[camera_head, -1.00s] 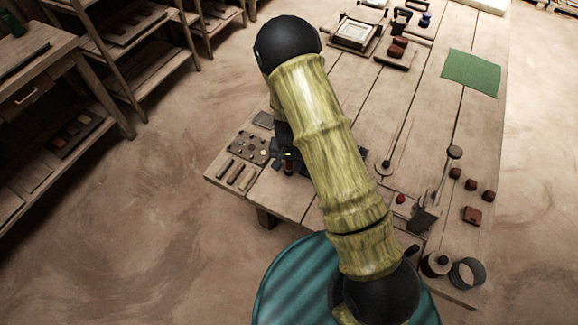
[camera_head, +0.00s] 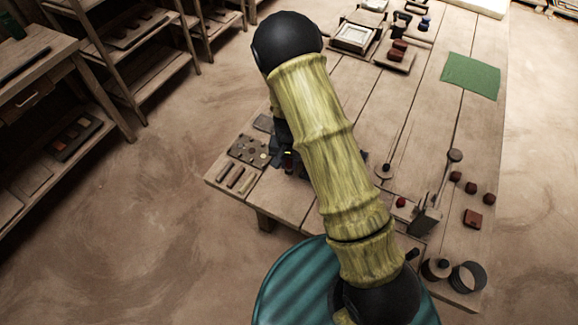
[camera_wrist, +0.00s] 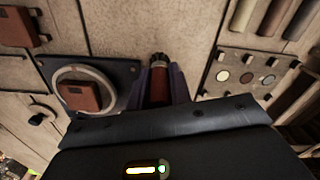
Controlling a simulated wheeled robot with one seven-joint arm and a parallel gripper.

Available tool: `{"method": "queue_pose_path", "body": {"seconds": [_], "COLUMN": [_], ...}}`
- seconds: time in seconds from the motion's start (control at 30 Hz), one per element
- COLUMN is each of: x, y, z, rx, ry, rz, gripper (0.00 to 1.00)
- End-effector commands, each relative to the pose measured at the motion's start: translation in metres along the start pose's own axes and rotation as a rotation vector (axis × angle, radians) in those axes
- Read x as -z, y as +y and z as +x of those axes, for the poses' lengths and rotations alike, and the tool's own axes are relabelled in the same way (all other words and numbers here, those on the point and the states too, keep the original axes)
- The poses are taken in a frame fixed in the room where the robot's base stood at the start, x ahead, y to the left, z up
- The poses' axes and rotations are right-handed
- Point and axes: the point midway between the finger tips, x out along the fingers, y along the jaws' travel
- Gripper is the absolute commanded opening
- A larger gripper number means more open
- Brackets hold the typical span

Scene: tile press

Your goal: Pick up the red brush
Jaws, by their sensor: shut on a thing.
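My gripper (camera_wrist: 160,72) is shut on the red brush (camera_wrist: 159,90) in the wrist view. The brush shows as a red-brown handle with a dark end between the two dark fingers; its other end is hidden by the gripper body. In the head view my arm hides most of the gripper (camera_head: 286,157), which is over the near left part of the wooden table (camera_head: 290,198). I cannot tell how far the brush is from the tabletop.
A tray of round samples (camera_head: 248,151) and several small bars (camera_head: 235,177) lie left of my gripper. The wrist view shows a dark plate with a ring (camera_wrist: 118,85) around a red-brown block (camera_wrist: 79,95). A green mat (camera_head: 470,76) and reddish blocks (camera_head: 472,218) lie farther right.

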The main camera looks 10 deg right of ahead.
Motion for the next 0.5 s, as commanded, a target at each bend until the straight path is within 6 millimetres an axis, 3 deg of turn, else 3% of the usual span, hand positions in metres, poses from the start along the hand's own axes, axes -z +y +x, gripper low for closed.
{"method": "queue_pose_path", "body": {"seconds": [0.3,0.5], "x": [0.001,0.000], "y": [-0.001,0.000], "z": [-0.061,-0.074], "rx": [0.002,0.000], "ry": [0.004,0.001], "rz": [0.000,0.000], "gripper": [0.00,0.00]}}
